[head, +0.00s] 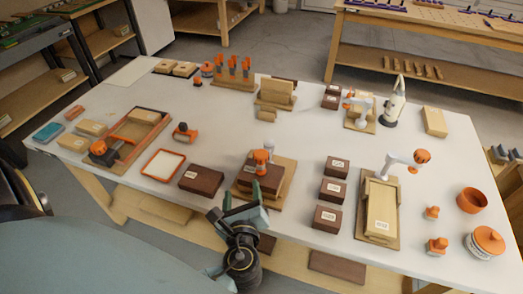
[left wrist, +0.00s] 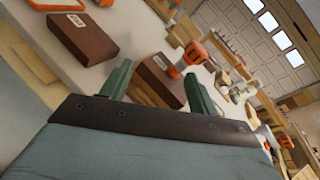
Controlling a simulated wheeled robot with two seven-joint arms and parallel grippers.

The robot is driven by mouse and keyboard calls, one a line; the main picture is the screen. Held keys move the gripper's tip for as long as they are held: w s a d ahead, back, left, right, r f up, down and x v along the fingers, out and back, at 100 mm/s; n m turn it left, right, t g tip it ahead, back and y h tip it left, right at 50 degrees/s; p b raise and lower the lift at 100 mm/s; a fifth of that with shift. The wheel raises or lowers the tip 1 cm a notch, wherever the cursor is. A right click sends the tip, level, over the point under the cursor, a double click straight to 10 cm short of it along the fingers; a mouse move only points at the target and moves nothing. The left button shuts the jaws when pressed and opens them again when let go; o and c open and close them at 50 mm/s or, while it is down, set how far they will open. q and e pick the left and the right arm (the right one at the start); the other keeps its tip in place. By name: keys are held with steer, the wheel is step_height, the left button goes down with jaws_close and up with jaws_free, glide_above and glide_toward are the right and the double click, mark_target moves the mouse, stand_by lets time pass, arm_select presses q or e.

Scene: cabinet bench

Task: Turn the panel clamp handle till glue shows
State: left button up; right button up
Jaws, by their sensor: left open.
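A panel clamp with an orange handle (head: 262,157) stands on a dark brown block (head: 270,182) in a wooden fixture near the front edge of the bench. Its orange handle (left wrist: 192,54) also shows in the left wrist view, beyond my fingers. My left gripper (head: 242,196) is open, in front of and slightly left of that fixture. Its green fingers are apart in the left wrist view (left wrist: 158,74), with the brown block seen between them. I cannot make out any glue.
Dark labelled boxes (head: 332,190) stand right of the fixture, and another brown box (head: 201,180) lies to its left. An orange bowl (head: 472,200) and a lidded tub (head: 485,243) are at the right end. Bare bench separates these groups.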

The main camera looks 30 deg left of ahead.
mark_target(261, 152)
arm_select(q)
steer(key=w+a+m+t, duration=0.1)
steer(key=w+m, duration=0.1)
steer(key=w, duration=0.2)
steer(key=w+a+r+m+t, duration=0.1)
steer(key=w+m, duration=0.1)
steer(key=w, duration=0.3)
steer(key=w+a+m+t, duration=0.1)
steer(key=w+m, duration=0.1)
steer(key=w, duration=0.2)
steer(key=shift+w+r+h, duration=0.2)
steer(key=shift+w+h, duration=0.15)
steer(key=shift+h, duration=0.05)
arm_select(e)
steer(key=shift+w+d+r, duration=0.2)
steer(key=shift+d, duration=0.1)
arm_select(q)
steer(key=shift+m, duration=0.3)
steer(key=c, duration=1)
steer(key=shift+o, duration=0.2)
arm_select(e)
steer(key=shift+a, duration=0.1)
